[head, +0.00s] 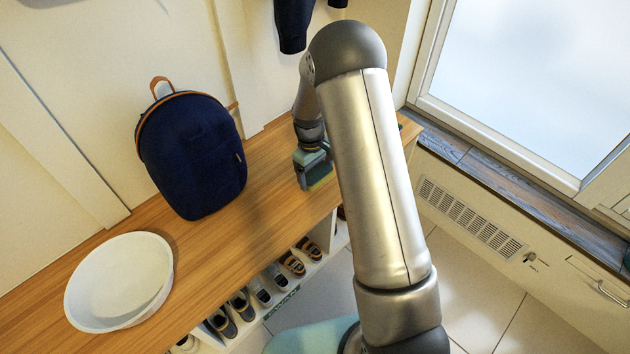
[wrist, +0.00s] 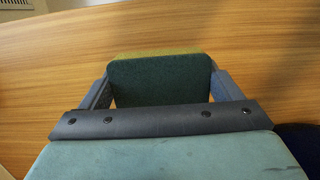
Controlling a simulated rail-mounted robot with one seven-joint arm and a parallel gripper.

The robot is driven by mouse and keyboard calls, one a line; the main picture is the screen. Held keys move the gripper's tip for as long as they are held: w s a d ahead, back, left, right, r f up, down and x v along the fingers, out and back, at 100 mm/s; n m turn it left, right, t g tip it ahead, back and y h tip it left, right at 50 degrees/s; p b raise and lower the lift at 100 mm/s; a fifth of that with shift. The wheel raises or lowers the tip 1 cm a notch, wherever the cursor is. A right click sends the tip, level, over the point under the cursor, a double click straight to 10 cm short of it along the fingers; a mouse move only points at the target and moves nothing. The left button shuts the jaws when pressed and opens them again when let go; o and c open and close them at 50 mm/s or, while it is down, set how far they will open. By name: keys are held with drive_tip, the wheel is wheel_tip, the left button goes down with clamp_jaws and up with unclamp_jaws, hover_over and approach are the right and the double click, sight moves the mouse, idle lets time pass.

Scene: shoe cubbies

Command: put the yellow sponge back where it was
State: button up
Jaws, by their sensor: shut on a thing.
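The yellow sponge (wrist: 158,80) lies between the two fingers of my gripper (wrist: 160,72) in the wrist view. Its dark green face points at the camera, and a strip of yellow shows along its far edge. In the head view my gripper (head: 312,165) is low over the right part of the wooden bench, and a small bit of the sponge (head: 321,183) shows below it. My gripper is shut on the sponge. I cannot tell whether the sponge touches the bench top. My own arm hides part of the bench to the right of the gripper.
A dark blue backpack (head: 194,155) stands on the bench (head: 262,200) left of my gripper. A white basin (head: 85,290) is at the bench's near left end. Several shoes (head: 292,263) sit in cubbies below. Bare bench lies between backpack and gripper.

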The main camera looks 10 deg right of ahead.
sight(315, 180)
drive_tip(key=shift+w+f, duration=0.4)
drive_tip(key=shift+f, duration=0.05)
drive_tip(key=shift+w+f+b, duration=0.15)
drive_tip(key=shift+f+b, duration=0.15)
drive_tip(key=shift+f, duration=0.65)
drive_tip(key=shift+w+f+b, duration=0.15)
drive_tip(key=shift+f+b, duration=0.15)
drive_tip(key=shift+f, duration=0.65)
drive_tip(key=shift+f, duration=0.2)
drive_tip(key=o, duration=0.8)
